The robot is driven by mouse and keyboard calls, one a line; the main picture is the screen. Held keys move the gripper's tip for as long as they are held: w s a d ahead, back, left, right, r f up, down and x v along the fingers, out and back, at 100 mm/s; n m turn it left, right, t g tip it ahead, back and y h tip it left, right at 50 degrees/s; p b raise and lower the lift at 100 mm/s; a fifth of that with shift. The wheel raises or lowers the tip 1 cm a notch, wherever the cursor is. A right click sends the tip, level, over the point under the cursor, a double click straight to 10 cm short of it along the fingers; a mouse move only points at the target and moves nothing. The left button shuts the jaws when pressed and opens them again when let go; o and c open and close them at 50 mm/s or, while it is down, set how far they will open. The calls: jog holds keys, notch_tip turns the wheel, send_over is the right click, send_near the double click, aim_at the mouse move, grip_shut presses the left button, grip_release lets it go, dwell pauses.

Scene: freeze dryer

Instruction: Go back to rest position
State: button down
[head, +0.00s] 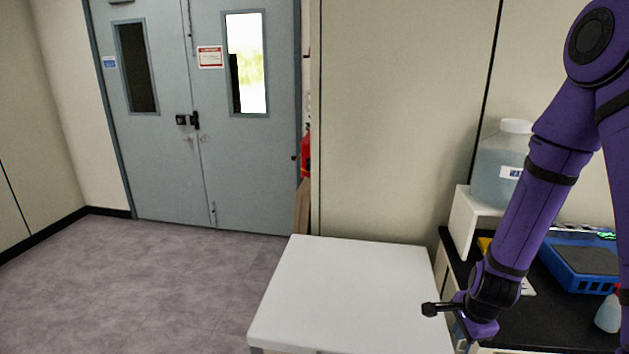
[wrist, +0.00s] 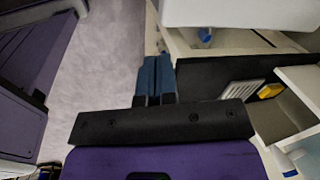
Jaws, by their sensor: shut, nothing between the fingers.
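My gripper shows in the wrist view (wrist: 154,82) with its two blue-grey fingers side by side and touching. Nothing is held between them. In the head view my purple arm reaches down on the right side, and its wrist is near the right edge of the white table (head: 350,285). The gripper's fingertips cannot be made out clearly in the head view. No freeze dryer can be picked out.
A black bench (head: 543,320) on the right holds a blue device (head: 582,262) and a wash bottle (head: 608,314). A large clear jug (head: 492,172) stands on a white stand. Grey double doors (head: 200,120) and open floor lie at the left.

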jog(key=s+a+r+n+t, duration=0.15)
jog(key=r+n, duration=0.25)
jog(key=r, duration=0.7)
jog(key=s+a+r+n, duration=0.15)
jog(key=r+n, duration=0.35)
jog(key=r, duration=0.7)
jog(key=s+r+n+t, duration=0.1)
jog(key=s+r+n, duration=0.7)
jog(key=s+r, duration=0.6)
jog(key=shift+s+a+r, duration=0.3)
jog(key=shift+s+r, duration=0.05)
jog(key=shift+s, duration=0.6)
